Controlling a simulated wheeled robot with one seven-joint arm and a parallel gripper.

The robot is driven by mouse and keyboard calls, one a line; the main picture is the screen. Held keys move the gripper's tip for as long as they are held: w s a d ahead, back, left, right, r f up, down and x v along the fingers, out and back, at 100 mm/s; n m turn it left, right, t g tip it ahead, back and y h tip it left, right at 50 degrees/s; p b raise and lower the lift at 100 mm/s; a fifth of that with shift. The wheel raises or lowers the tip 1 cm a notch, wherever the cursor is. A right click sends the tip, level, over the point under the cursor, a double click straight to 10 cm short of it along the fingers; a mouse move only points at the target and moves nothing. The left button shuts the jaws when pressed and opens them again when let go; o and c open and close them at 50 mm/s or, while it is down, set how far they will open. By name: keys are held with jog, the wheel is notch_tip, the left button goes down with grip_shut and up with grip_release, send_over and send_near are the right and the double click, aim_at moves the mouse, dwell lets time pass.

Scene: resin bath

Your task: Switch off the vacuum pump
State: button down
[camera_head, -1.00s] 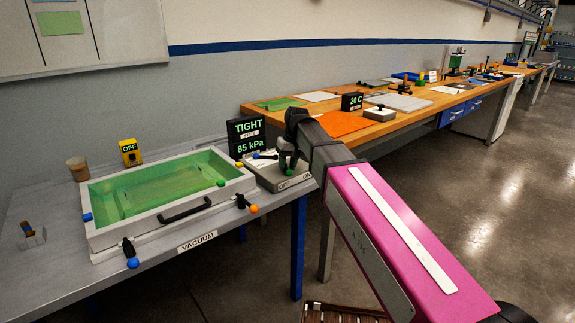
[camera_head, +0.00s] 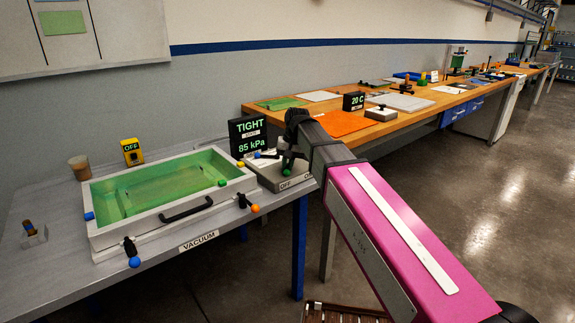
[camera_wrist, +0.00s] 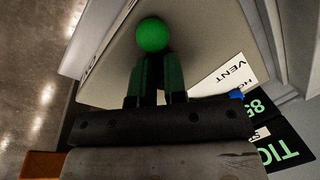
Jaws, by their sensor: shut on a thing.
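A grey box (camera_head: 262,174) marked OFF and ON stands at the right end of the grey table. Its lever has a green knob (camera_head: 286,172), which is on the OFF side and also shows in the wrist view (camera_wrist: 152,35). My gripper (camera_head: 291,158) is over the box, shut on the green-knobbed lever; the fingers hide most of its stem. The wrist view shows both fingers (camera_wrist: 155,82) just behind the knob. A black display (camera_head: 247,135) behind the box reads TIGHT and 85 kPa.
A frame with a green basin (camera_head: 108,244) stands left of the box, with a black handle and coloured knobs. A wooden bench (camera_head: 232,106) runs behind.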

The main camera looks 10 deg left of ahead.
jog(key=c, duration=1.2)
grip_release()
jog(key=shift+o, duration=0.2)
notch_tip(320, 180, up, 11)
jog(key=d, duration=0.2)
jog(key=shift+w+f, duration=0.15)
jog(key=shift+w, duration=0.1)
